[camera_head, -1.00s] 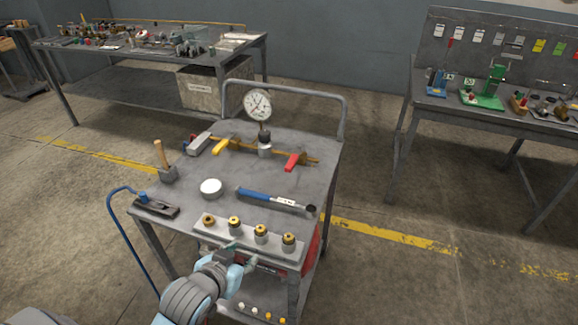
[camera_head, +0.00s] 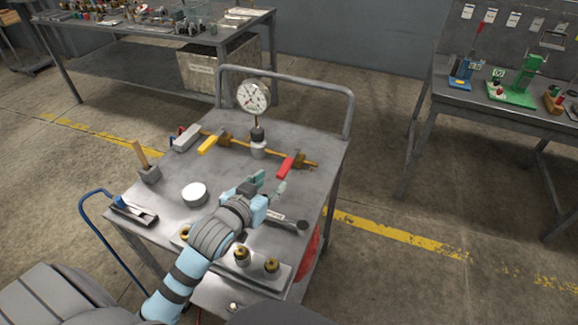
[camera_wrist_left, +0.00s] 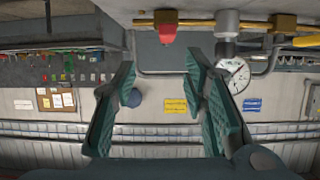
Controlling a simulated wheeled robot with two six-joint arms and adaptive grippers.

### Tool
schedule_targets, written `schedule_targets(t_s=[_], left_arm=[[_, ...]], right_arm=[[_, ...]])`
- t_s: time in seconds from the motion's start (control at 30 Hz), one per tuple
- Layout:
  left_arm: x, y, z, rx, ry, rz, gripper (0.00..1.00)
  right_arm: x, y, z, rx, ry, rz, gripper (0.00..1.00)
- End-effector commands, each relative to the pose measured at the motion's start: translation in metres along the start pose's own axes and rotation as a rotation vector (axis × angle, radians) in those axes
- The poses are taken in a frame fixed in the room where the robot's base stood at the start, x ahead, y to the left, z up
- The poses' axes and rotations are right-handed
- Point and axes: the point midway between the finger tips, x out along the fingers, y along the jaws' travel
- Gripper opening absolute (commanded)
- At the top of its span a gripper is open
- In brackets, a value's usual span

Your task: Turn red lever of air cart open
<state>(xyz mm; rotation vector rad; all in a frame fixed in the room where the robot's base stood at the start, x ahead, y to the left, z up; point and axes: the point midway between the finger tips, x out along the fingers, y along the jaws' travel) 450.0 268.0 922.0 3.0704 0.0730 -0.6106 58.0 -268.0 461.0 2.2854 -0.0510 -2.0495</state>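The air cart (camera_head: 165,195) is a grey metal trolley with a brass pipe across its top. The red lever (camera_head: 287,165) is on a brass valve at the pipe's right end and points toward the near side. In the left wrist view the red lever (camera_wrist_left: 167,35) is at top centre, ahead of the fingers and apart from them. My left gripper (camera_head: 269,184) is above the cart top, just short of the red lever. Its two green fingers (camera_wrist_left: 160,95) are spread with nothing between them. My right gripper is not in view.
A yellow lever (camera_head: 208,145) and a round gauge (camera_head: 254,96) are on the same pipe. A torque wrench (camera_head: 290,223) lies partly under my left arm. A white round tin (camera_head: 194,194), a mallet (camera_head: 147,165) and brass fittings (camera_head: 242,256) stand nearby.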

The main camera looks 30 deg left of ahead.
Motion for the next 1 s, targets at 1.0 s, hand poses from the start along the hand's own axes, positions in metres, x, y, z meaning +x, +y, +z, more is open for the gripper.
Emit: schedule_targets(t_s=[1.0], left_arm=[[0.118, -0.006, 0.002, -0.002, -0.001, -0.009, 0.18]], right_arm=[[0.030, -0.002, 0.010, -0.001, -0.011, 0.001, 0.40]])
